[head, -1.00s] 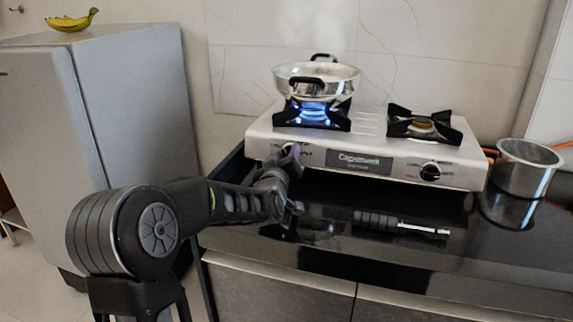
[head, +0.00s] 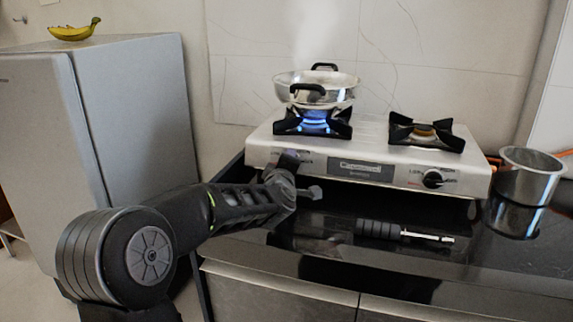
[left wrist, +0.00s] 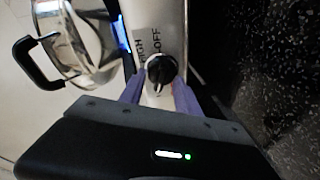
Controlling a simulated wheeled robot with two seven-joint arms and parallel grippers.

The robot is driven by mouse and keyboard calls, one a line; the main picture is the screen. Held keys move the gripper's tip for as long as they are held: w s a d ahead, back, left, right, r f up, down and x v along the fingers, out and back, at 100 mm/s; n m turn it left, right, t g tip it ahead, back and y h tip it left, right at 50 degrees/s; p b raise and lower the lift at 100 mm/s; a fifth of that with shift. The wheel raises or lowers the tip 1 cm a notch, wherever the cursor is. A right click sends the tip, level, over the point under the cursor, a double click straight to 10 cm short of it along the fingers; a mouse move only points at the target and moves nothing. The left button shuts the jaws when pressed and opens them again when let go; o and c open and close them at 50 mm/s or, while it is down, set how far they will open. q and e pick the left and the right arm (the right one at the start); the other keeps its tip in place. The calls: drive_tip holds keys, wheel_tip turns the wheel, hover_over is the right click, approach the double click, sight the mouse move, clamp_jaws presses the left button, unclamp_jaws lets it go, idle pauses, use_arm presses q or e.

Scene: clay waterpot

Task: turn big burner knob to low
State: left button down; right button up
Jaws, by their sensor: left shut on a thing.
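The stove (head: 375,150) stands on the black counter with a lit left burner (head: 315,122) under a steaming silver pan (head: 318,88). In the left wrist view, a black knob (left wrist: 161,69) sits on the front panel beside printed HIGH and OFF labels. My left gripper (left wrist: 158,88) has its purple fingers on either side of this knob and is shut on it. In the head view, my left gripper (head: 290,160) is at the left end of the stove front and covers the knob there. The right stove knob (head: 433,179) is untouched. My right gripper is not in view.
A black-handled tool (head: 400,233) lies on the counter in front of the stove. A metal pot (head: 527,176) stands at the right. A grey fridge (head: 125,120) with bananas (head: 74,30) on top is at the left. The right burner (head: 427,132) is empty and unlit.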

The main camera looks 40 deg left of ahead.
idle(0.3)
use_arm(q)
drive_tip(key=c, duration=0.9)
unclamp_jaws()
drive_tip(key=shift+o, duration=0.2)
drive_tip(key=v, duration=0.7)
drive_tip(key=shift+s+d+p, duration=0.15)
drive_tip(key=shift+s+p, duration=0.15)
drive_tip(key=shift+s, duration=0.1)
drive_tip(key=shift+r, duration=0.1)
